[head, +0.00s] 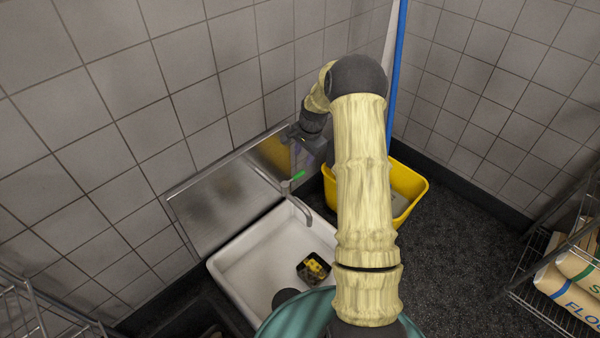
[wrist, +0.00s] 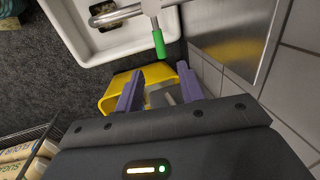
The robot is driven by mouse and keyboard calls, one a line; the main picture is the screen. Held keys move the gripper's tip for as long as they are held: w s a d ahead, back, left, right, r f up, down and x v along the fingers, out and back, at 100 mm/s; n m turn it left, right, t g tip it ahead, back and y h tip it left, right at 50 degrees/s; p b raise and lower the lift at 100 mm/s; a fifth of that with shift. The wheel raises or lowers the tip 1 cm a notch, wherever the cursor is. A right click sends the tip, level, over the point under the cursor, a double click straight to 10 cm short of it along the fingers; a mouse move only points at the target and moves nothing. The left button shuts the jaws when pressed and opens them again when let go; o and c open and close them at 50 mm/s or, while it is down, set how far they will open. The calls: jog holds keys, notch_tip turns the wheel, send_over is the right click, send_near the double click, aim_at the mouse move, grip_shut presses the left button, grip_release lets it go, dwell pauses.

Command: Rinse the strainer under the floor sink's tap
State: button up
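The white floor sink (head: 237,270) stands against the wall, with a steel splash panel (head: 215,195) behind it. Its metal tap (head: 294,200) has a green-tipped handle (head: 298,176); the handle tip also shows in the wrist view (wrist: 158,43). A black square item with yellow bits (head: 313,268) lies in the basin, and a dark round shape (head: 286,297) is nearer its front edge. I cannot tell which, if either, is the strainer. No water is visible.
A yellow bucket (head: 411,178) stands right of the sink, partly behind my arm, and shows beyond my fingers. A blue pole (head: 396,70) rises in the corner. A wire rack with flour bags (head: 566,290) is at the right. Dark floor (head: 455,265) between is clear.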

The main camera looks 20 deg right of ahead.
aim_at(299, 173)
jog(key=f, duration=0.3)
jog(key=w+f+b, duration=0.1)
jog(key=f, duration=0.2)
jog(key=w+a+f, duration=0.1)
jog(key=f, duration=0.3)
jog(key=shift+d, duration=0.2)
jog(key=shift+c, duration=1.3)
jog(key=shift+a, duration=0.25)
grip_shut()
